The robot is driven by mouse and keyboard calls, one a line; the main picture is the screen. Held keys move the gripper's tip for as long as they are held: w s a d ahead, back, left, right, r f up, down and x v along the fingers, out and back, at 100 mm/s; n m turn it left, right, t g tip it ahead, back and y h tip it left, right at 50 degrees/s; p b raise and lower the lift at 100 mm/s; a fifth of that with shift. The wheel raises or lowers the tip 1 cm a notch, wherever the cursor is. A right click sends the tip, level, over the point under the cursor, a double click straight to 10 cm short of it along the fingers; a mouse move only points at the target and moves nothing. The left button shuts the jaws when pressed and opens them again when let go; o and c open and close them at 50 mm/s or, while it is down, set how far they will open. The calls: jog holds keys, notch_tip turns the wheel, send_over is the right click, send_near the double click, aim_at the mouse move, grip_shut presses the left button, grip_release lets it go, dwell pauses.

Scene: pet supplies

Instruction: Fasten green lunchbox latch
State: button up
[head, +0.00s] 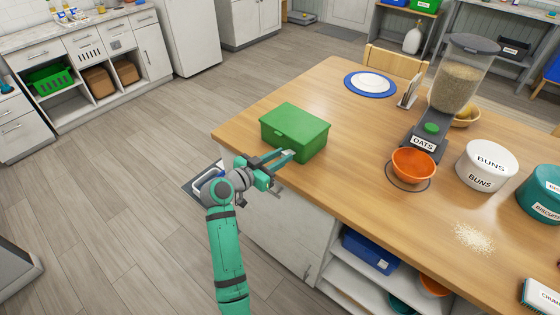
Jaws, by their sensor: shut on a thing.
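The green lunchbox (300,122) stands upright near the left corner of the wooden table, its lid down on its body. My gripper (281,165) is at the lunchbox's lower front side, at the table edge, with its fingers pointing toward the box.
An orange bowl (413,165) sits under the oats dispenser (457,85) to the right. A blue-rimmed plate (370,83) lies behind the lunchbox. White buns canister (487,165) and spilled oats (473,238) are further right. The table around the lunchbox is clear.

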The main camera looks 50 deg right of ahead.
aim_at(287, 153)
jog(key=r+y, duration=0.1)
jog(key=y, duration=0.1)
jog(key=d+r+y, duration=0.1)
jog(key=y, duration=0.1)
jog(key=shift+w+d+r+y, duration=0.1)
jog(key=shift+d+r+y, duration=0.05)
jog(key=shift+r+y, duration=0.15)
jog(key=d+r+y, duration=0.1)
jog(key=y, duration=0.1)
jog(key=shift+y, duration=0.3)
jog(key=shift+d+r+y, duration=0.15)
jog(key=shift+d+y, duration=0.2)
jog(key=shift+y, duration=0.35)
jog(key=o, duration=1.1)
jog(key=shift+c, duration=0.2)
jog(key=v, duration=1)
jog(key=shift+a+r, duration=0.2)
jog(key=shift+r, duration=0.1)
